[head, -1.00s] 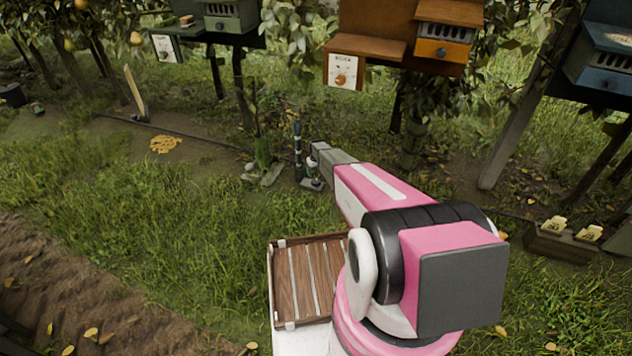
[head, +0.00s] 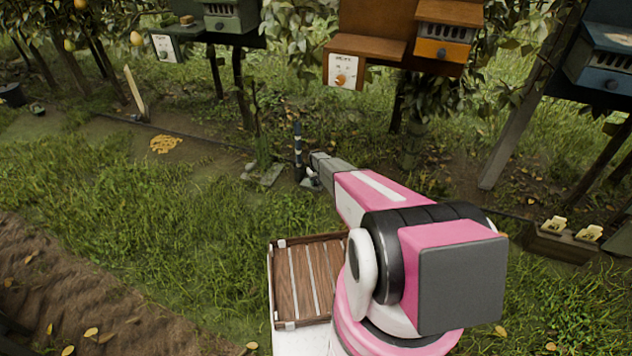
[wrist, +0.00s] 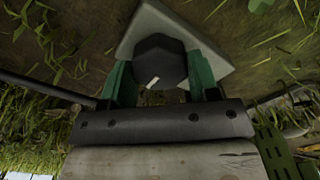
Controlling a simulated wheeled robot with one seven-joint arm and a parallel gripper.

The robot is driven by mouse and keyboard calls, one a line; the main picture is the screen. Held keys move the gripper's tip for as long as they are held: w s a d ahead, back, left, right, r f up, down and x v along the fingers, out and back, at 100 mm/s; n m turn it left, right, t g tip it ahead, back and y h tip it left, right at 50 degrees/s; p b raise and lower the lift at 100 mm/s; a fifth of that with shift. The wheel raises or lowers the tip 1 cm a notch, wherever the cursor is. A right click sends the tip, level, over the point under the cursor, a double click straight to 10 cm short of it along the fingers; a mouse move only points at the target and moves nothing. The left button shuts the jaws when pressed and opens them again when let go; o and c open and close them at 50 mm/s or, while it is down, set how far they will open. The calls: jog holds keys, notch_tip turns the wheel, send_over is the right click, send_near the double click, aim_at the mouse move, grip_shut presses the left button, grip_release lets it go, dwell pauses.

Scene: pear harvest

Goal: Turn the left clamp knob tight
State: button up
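A dark, many-sided clamp knob (wrist: 158,64) with a short white mark sits between the two green fingers of my gripper (wrist: 160,82) in the wrist view. The fingers lie against its sides, so my gripper looks shut on it. A pale grey block (wrist: 205,42) is behind the knob. In the head view my gripper end (head: 312,180) is low by a dark banded post (head: 298,145). My own wrist hides most of the knob there. How tight the knob is cannot be told.
A slatted wooden crate (head: 305,285) is beside my arm. Orange (head: 372,50), green (head: 230,15) and blue (head: 600,65) boxes stand on posts behind. A dark hose (head: 200,140) runs along the ground. Grass at left is open.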

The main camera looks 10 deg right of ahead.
jog(key=shift+m, duration=0.3)
jog(key=m, duration=0.3)
jog(key=shift+m, duration=0.4)
jog(key=m, duration=0.9)
jog(key=shift+m, duration=2.2)
jog(key=o, duration=0.9)
jog(key=shift+r, duration=0.15)
